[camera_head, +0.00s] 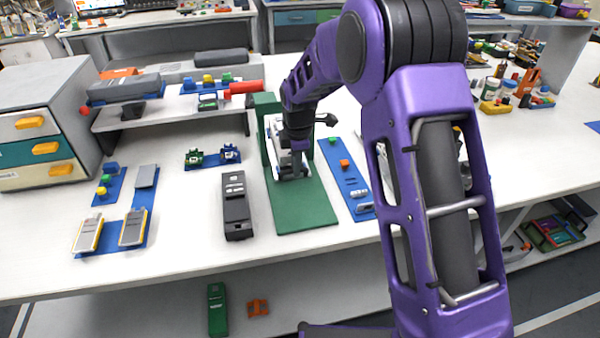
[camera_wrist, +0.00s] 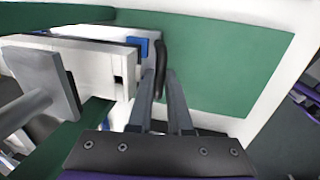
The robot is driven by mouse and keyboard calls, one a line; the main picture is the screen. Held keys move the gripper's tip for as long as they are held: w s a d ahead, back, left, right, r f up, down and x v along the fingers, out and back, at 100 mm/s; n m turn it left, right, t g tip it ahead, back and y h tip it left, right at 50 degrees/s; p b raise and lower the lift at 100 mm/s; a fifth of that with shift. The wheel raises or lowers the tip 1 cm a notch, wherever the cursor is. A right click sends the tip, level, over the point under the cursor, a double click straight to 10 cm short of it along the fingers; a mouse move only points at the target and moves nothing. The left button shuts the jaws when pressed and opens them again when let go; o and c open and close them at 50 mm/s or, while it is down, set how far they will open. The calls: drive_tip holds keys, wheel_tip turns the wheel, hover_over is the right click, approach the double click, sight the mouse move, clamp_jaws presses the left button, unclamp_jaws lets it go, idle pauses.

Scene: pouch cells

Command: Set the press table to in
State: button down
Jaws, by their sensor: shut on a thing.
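The press (camera_head: 302,212) has a green base plate and a green upright at its back on the white bench. Its white and grey table part (camera_head: 279,140) sits on the plate, partly hidden behind my gripper (camera_head: 297,160). In the wrist view, white blocks (camera_wrist: 98,68) with a small blue piece fill the left side, beside my gripper (camera_wrist: 161,72). A thin black curved handle (camera_wrist: 161,52) stands between the fingertips, and my gripper is shut on it. How far in the table sits is hard to tell.
A black device (camera_head: 236,205) lies left of the press. A blue mat (camera_head: 342,165) with small parts lies to its right. A raised shelf (camera_head: 165,115) and a drawer unit (camera_head: 38,130) stand at the left. The bench front is clear.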

drive_tip(key=shift+w+a, duration=0.2)
drive_tip(key=shift+w, duration=0.3)
drive_tip(key=shift+r, duration=0.1)
drive_tip(key=c, duration=0.8)
unclamp_jaws()
drive_tip(key=shift+w, duration=0.15)
drive_tip(key=shift+c, duration=0.2)
drive_tip(key=s+r+p, duration=0.2)
drive_tip(key=s+r, duration=0.1)
drive_tip(key=r, duration=1.4)
drive_tip(key=shift+s+d, duration=0.2)
drive_tip(key=shift+d, duration=0.25)
